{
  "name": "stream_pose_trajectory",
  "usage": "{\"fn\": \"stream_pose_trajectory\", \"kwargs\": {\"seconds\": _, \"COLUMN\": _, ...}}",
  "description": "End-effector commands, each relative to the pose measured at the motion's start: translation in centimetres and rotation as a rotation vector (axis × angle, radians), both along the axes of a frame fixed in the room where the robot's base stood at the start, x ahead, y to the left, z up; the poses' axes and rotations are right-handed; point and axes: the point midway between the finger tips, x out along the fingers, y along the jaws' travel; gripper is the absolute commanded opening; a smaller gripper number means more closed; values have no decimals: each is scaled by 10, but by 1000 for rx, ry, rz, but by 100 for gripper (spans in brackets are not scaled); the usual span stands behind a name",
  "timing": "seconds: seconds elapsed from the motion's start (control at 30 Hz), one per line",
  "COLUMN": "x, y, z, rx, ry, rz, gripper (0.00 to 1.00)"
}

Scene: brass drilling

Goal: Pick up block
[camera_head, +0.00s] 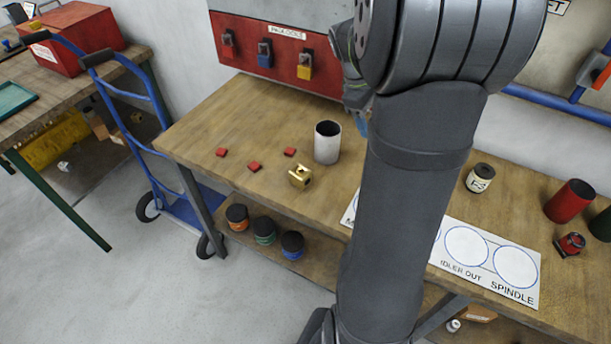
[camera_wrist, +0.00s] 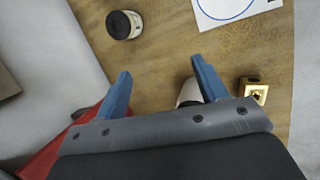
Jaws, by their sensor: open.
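The brass block (camera_head: 300,176) sits on the wooden bench, just in front of a white cup. It has a cut-out or hole in it and a gold shine. In the wrist view the block (camera_wrist: 256,92) shows at the right, outside and beyond my right finger. My gripper (camera_wrist: 160,66) is open, with two blue fingers apart and nothing held between them. In the head view my arm hides most of the gripper; only a small part of it shows at the back of the bench, apart from the block.
The white cup (camera_head: 327,142) stands close behind the block; in the wrist view it is partly hidden by my right finger. Red squares (camera_head: 255,167) lie left of the block. A labelled white sheet (camera_head: 513,271), cream jar (camera_head: 480,178) and red cylinder (camera_head: 569,201) are to the right.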

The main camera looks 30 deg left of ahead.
Motion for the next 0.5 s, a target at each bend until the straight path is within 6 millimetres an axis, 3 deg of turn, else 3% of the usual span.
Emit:
{"fn": "stream_pose_trajectory", "kwargs": {"seconds": 0.03, "x": -21, "y": 31, "z": 3, "rx": 62, "ry": 26, "rz": -5, "gripper": 65}}
{"fn": "stream_pose_trajectory", "kwargs": {"seconds": 0.1, "x": -50, "y": 65, "z": 6, "rx": 144, "ry": 70, "rz": -25, "gripper": 65}}
{"fn": "stream_pose_trajectory", "kwargs": {"seconds": 0.2, "x": -83, "y": 101, "z": 11, "rx": 228, "ry": 129, "rz": -46, "gripper": 65}}
{"fn": "stream_pose_trajectory", "kwargs": {"seconds": 0.33, "x": -109, "y": 126, "z": 15, "rx": 288, "ry": 179, "rz": -63, "gripper": 65}}
{"fn": "stream_pose_trajectory", "kwargs": {"seconds": 0.5, "x": -117, "y": 132, "z": 2, "rx": 302, "ry": 198, "rz": -71, "gripper": 65}}
